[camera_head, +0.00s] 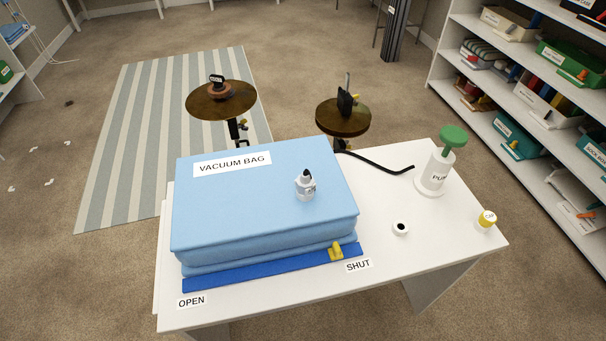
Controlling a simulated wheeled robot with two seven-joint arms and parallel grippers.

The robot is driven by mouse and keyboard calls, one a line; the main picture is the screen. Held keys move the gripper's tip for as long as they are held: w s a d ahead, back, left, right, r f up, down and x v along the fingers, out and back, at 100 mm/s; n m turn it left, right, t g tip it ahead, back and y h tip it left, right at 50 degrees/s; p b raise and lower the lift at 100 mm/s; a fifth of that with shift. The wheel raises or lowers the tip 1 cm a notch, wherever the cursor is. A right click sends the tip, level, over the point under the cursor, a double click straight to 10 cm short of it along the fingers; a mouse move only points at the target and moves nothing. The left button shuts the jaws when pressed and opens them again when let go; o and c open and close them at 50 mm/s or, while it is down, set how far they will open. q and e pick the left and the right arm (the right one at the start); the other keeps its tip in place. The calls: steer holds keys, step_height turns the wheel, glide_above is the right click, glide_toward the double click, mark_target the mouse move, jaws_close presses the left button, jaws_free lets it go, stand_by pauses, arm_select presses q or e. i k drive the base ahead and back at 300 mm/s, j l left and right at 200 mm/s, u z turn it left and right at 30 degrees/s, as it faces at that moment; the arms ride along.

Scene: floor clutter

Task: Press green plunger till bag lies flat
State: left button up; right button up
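The green plunger (453,137) stands raised on top of the white pump (436,172) at the right of the table. The light blue vacuum bag (250,210) is thick and puffed up, not flat. A grey valve with a dark tip (305,186) stands on its top. The yellow slider (337,251) sits on the blue zip strip (260,272), near the SHUT label (358,265). A black hose (378,164) runs from behind the bag toward the pump; whether it joins the pump is unclear. Neither of my grippers is in view.
A small white ring with a dark centre (400,229) and a yellow-topped cap (488,218) lie on the white table (400,270). Two brass discs on stands (220,101) (343,117) stand behind it. Shelves (500,100) line the right. The table's front right is clear.

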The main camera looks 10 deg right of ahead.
mark_target(452, 135)
steer(key=z, duration=1.4)
